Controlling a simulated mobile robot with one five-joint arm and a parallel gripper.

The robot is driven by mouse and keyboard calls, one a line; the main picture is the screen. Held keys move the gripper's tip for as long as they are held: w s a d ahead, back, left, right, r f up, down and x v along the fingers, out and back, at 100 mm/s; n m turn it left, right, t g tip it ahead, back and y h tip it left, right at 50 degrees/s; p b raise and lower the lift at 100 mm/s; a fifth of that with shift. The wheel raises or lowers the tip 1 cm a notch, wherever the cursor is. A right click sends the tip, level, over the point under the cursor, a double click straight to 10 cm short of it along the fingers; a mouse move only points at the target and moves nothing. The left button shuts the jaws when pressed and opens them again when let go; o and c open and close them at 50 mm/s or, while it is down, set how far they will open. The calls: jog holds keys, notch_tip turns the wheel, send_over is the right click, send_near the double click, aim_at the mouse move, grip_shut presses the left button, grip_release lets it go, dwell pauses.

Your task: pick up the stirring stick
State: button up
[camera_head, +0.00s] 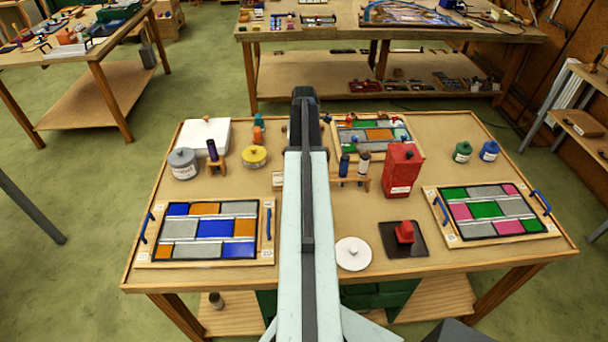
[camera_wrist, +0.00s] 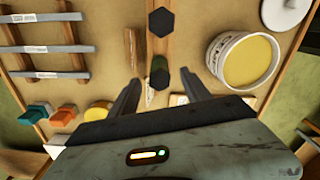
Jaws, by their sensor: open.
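A narrow brown wooden strip (camera_wrist: 130,48) lies beside a wooden rack in the wrist view; it may be the stirring stick, but I cannot tell for sure. My gripper (camera_wrist: 160,82) is open, with its two dark fingers apart below the rack and nothing clearly held between them. The strip is above the left fingertip in the picture. In the head view my arm reaches over the middle of the table and hides my fingers and what is under them. I cannot make out the stick there.
A tub with yellow contents (camera_wrist: 243,60) stands right of the fingers. Black hexagonal tops (camera_wrist: 160,22) rise from the rack. Grey bars (camera_wrist: 40,48) lie left. A red can (camera_head: 402,170) and glass panels (camera_head: 208,231) stand around my arm in the head view.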

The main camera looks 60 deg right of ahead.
notch_tip(320, 180, down, 3)
jog(key=shift+d+f+b, duration=0.1)
jog(key=shift+f+b, duration=0.1)
jog(key=shift+b, duration=0.85)
jog(key=shift+r, duration=0.2)
grip_shut()
